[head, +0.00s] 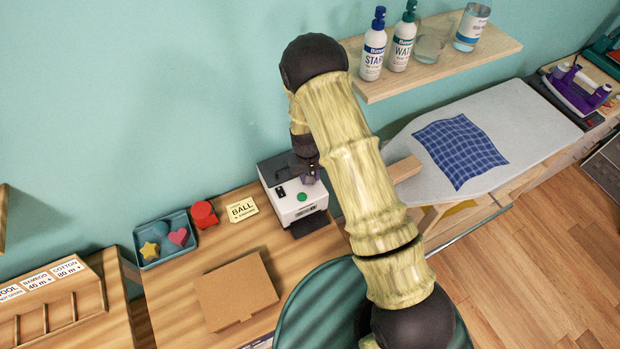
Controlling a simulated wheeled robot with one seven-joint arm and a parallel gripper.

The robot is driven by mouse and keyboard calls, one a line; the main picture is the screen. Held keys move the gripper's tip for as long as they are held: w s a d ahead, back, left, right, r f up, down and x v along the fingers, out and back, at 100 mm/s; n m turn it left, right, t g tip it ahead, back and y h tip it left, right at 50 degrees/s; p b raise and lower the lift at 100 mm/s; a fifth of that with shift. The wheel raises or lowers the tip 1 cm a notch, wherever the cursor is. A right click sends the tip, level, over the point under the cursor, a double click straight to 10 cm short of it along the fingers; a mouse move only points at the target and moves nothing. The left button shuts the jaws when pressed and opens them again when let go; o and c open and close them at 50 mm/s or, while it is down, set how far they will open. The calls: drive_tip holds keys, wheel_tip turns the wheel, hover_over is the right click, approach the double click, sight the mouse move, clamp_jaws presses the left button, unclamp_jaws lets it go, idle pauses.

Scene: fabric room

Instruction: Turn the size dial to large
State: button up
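A small white and black machine (298,211) stands on the wooden table against the wall. Its front has a green button (302,197), a small dark control at the left and a dark label strip. My gripper (309,178) is at the top right part of the machine, pointing down at it. The size dial cannot be made out; it may be hidden under my gripper. The fingers are dark and small here, so whether they are open, shut or touching anything cannot be told.
Left of the machine are a "BALL" card (241,209), a red object (204,214) and a blue tray (142,236) with colored shapes. A cardboard box (235,291) lies in front. An ironing board (501,113) and a bottle shelf (440,61) are at right.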

drive_tip(key=m+b, duration=0.1)
drive_tip(key=m, duration=0.2)
drive_tip(key=shift+f+m+b, duration=0.1)
drive_tip(key=shift+m+b, duration=0.3)
drive_tip(key=m+b, duration=0.1)
drive_tip(key=m, duration=0.2)
drive_tip(key=shift+m, duration=0.3)
drive_tip(key=m, duration=0.6)
drive_tip(key=shift+w+a+g, duration=0.1)
drive_tip(key=shift+g, duration=0.2)
drive_tip(key=shift+m, duration=0.3)
drive_tip(key=o, duration=1)
drive_tip(key=shift+r, duration=0.2)
drive_tip(key=r+b, duration=0.1)
drive_tip(key=r, duration=0.4)
drive_tip(key=r+b, duration=0.1)
drive_tip(key=r, duration=0.5)
drive_tip(key=r+b, duration=0.2)
drive_tip(key=r, duration=0.4)
drive_tip(key=shift+w+a+r, duration=0.1)
drive_tip(key=shift+w+a, duration=0.15)
drive_tip(key=shift+w, duration=0.15)
